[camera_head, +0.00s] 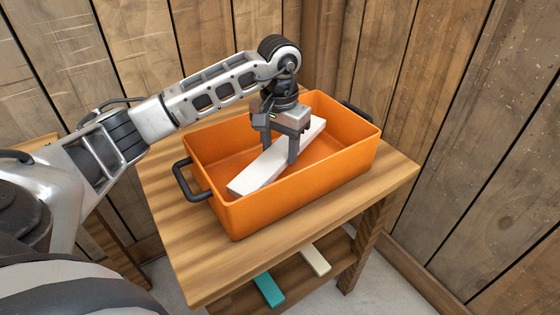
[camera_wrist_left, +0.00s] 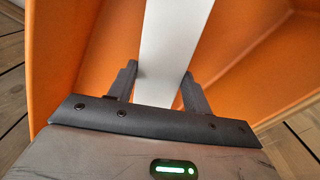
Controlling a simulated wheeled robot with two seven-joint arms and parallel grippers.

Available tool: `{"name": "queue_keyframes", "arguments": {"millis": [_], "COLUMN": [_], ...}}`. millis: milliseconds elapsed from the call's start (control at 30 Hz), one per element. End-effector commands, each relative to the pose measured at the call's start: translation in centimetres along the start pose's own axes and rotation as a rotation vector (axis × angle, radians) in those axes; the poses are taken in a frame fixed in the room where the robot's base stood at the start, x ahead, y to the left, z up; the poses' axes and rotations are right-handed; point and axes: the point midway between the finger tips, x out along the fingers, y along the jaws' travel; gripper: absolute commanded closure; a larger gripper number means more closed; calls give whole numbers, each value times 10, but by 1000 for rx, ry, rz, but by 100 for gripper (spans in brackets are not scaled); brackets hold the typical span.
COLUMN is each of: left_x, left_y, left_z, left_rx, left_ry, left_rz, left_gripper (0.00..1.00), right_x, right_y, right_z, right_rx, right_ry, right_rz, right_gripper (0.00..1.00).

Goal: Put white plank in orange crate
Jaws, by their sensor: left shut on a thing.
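The white plank (camera_head: 262,172) is inside the orange crate (camera_head: 300,190), lying lengthwise at a slant. My left gripper (camera_head: 279,150) reaches down into the crate and is shut on the plank. In the left wrist view the plank (camera_wrist_left: 165,50) runs between the two fingers of the left gripper (camera_wrist_left: 158,90), with the orange crate walls (camera_wrist_left: 90,45) on both sides. I cannot tell whether the plank touches the crate floor. My right gripper is not in view.
The crate stands on a wooden table (camera_head: 170,215) and has black side handles (camera_head: 190,182). A teal plank (camera_head: 268,288) and a cream plank (camera_head: 315,259) lie on the lower shelf. Wooden plank walls (camera_head: 450,110) close in behind and to the right.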

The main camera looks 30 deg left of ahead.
Motion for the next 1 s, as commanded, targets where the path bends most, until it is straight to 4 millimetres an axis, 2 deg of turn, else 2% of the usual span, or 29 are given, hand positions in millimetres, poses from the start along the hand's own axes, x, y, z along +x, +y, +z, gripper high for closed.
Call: {"name": "queue_keyframes", "arguments": {"millis": [300,667,700,767,1000], "left_x": [37,42,41,40,40], "left_y": [1,0,0,0,0], "left_z": [0,0,0,0,0], "left_rx": [0,0,0,0,0], "left_ry": [0,2,1,0,0], "left_rz": [1,0,0,0,0], "left_gripper": [78,78,42,29,29], "right_x": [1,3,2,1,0], "right_y": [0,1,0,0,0], "right_z": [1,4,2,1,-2], "right_rx": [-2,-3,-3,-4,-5], "right_ry": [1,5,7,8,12], "right_rz": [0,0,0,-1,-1], "right_gripper": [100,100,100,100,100]}}
